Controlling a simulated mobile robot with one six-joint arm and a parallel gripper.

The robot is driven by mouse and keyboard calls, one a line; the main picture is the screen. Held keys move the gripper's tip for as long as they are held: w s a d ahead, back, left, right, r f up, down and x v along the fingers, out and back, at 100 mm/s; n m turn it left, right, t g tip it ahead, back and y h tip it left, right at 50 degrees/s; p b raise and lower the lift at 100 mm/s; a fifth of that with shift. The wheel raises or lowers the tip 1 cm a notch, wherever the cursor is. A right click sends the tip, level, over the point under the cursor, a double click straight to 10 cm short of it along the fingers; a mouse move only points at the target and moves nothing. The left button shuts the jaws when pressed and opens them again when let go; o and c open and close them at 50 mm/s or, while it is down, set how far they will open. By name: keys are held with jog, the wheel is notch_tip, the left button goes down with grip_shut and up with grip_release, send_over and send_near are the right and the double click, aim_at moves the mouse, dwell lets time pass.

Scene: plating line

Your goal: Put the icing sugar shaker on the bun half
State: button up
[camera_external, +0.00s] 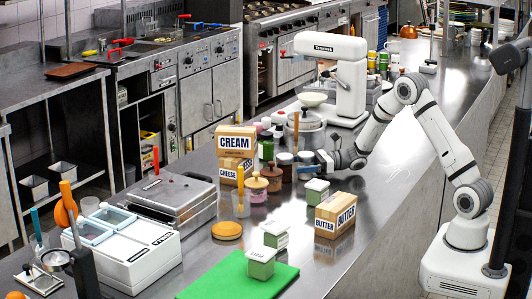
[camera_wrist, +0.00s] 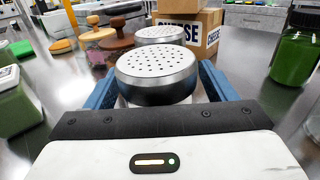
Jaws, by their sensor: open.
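Two shakers with perforated metal tops stand near the cheese box; no label shows which holds icing sugar. In the wrist view, the nearer shaker (camera_wrist: 157,72) has a dark band under its lid and sits between my blue fingers. The other shaker (camera_wrist: 161,34) stands just behind it. My gripper (camera_external: 306,167) is open, low over the counter, with its fingers (camera_wrist: 158,82) on either side of the nearer shaker. Whether they touch it is unclear.
The cream box (camera_external: 236,142) and cheese box (camera_external: 234,172) stand to the left. Wooden-topped stamps (camera_external: 257,187), white-lidded tubs (camera_external: 317,190) and a butter box (camera_external: 335,214) stand nearer. A green jar (camera_wrist: 296,55) is close on the right in the wrist view. The green board (camera_external: 240,278) has a tub on it.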

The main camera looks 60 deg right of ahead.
jog(key=shift+c, duration=0.3)
jog(key=c, duration=1.2)
